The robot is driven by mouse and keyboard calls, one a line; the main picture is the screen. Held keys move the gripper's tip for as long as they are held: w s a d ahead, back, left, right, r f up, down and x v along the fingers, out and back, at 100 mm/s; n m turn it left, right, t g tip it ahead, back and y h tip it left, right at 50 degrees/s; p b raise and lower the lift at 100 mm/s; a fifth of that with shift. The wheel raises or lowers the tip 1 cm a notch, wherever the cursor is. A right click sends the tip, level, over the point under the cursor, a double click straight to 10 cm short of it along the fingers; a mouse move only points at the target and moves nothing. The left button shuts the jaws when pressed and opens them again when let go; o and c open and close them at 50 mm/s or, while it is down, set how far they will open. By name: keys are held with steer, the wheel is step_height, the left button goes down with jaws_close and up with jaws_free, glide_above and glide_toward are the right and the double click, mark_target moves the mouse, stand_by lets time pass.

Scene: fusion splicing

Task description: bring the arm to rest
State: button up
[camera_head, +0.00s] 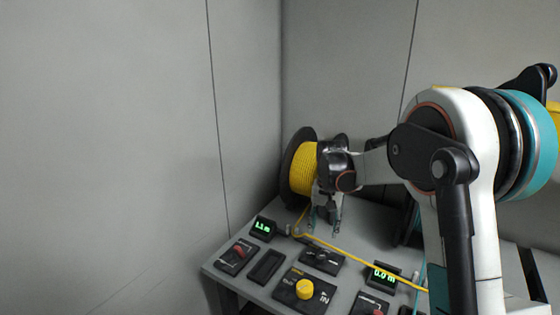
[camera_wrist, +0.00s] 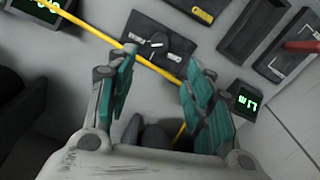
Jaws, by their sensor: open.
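My gripper (camera_head: 325,226) hangs over the grey console table (camera_head: 225,268), in front of the spool of yellow cable. In the wrist view my gripper (camera_wrist: 157,92) has its teal-padded fingers spread apart with nothing held between them. The yellow cable (camera_wrist: 98,32) passes beyond the fingertips, across a black panel fixture (camera_wrist: 152,42). I cannot tell how far the fingertips are above it. My white arm reaches in from the right in the head view.
The yellow spool (camera_head: 303,168) stands at the back by the wall. A display reading 1.1 m (camera_head: 263,228), a red switch (camera_head: 238,254), a yellow knob (camera_head: 304,290) and a second display (camera_head: 384,275) sit on the table. Grey walls enclose the back and left.

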steer(key=s+r+n+t, duration=0.2)
steer(key=s+r+t, duration=0.1)
steer(key=s+r, duration=1.25)
steer(key=s+f+n+t, duration=0.1)
steer(key=s+t, duration=0.1)
steer(key=s, duration=0.7)
steer(key=s+f+n+t, duration=0.1)
steer(key=s+f, duration=0.1)
steer(key=s, duration=0.7)
steer(key=shift+f+t, duration=0.3)
steer(key=shift+t, duration=0.1)
